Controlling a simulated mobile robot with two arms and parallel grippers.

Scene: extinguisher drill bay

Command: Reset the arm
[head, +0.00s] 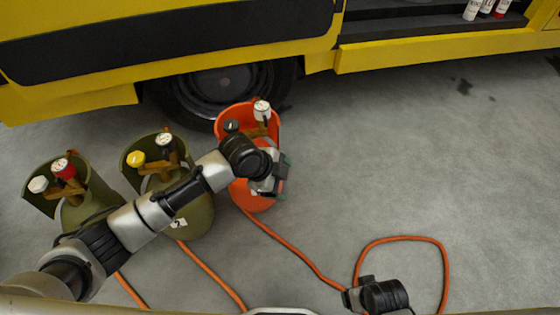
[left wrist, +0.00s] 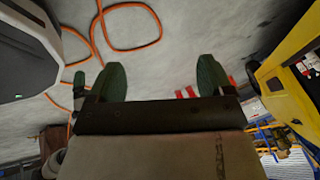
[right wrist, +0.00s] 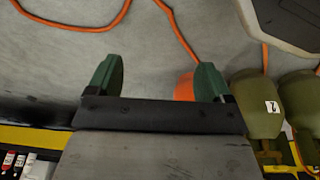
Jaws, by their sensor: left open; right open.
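My left arm reaches in from the left across the olive cylinders. My left gripper (head: 272,180) is in front of the orange cylinder (head: 248,196), overlapping its right side; I cannot tell whether they touch. In the left wrist view, its green fingers (left wrist: 162,80) are apart with nothing between them. My right arm shows only as a dark joint at the bottom right of the head view. In the right wrist view, my right gripper (right wrist: 155,80) is open and empty, with the orange cylinder (right wrist: 184,88) partly hidden behind its right finger.
Two olive cylinders (head: 198,217) (head: 72,215) with valves stand left of the orange one. Orange hoses (head: 290,246) run over the grey floor. A yellow truck (head: 430,52) with a wheel (head: 220,90) stands behind. The floor at right is mostly clear.

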